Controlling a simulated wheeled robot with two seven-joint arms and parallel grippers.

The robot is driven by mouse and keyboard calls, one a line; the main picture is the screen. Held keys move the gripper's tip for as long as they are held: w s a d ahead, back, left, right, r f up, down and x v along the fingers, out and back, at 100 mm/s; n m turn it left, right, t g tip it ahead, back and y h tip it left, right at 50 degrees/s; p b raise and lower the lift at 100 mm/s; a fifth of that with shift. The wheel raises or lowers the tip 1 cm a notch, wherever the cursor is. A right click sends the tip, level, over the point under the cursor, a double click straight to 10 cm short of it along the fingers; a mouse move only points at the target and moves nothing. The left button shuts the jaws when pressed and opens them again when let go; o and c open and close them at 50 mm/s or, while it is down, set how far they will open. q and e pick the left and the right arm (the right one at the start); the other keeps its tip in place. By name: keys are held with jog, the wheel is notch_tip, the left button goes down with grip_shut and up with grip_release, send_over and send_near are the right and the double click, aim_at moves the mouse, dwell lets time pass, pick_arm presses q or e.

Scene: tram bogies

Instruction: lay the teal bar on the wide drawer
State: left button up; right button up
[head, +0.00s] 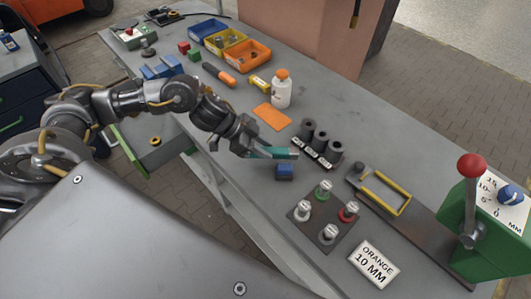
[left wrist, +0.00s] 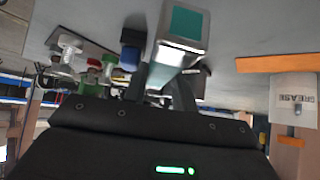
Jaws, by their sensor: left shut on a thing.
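The teal bar (head: 283,152) is between the fingers of my left gripper (head: 259,149), with its teal end sticking out to the right over the workbench. In the left wrist view the teal bar (left wrist: 187,22) shows at the top, past the shut fingers (left wrist: 168,88). A blue block (head: 285,172) is just below the bar in the head view. An open grey drawer (head: 165,152) sticks out from under the bench, left of the gripper and partly behind my arm. A small yellow ring lies in it. I cannot tell whether it is the wide drawer. My right gripper is not in view.
A plate with several coloured-topped pegs (head: 321,243), black cylinders (head: 312,137), an orange sheet (head: 271,116) and a white bottle (head: 281,91) stand near the gripper. A green lever machine (head: 487,228) is at the right. Bins (head: 247,53) are at the back.

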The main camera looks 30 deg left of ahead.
pick_arm(q)
jog(key=shift+w+d+f, duration=0.2)
jog(key=shift+d+f, duration=0.05)
jog(key=shift+f, duration=0.05)
jog(key=shift+a+f+p, duration=0.1)
jog(key=shift+f+p, duration=0.45)
jog(key=shift+f, duration=0.95)
jog(key=shift+f, duration=0.1)
jog(key=o, duration=1.1)
jog(key=shift+c, duration=0.2)
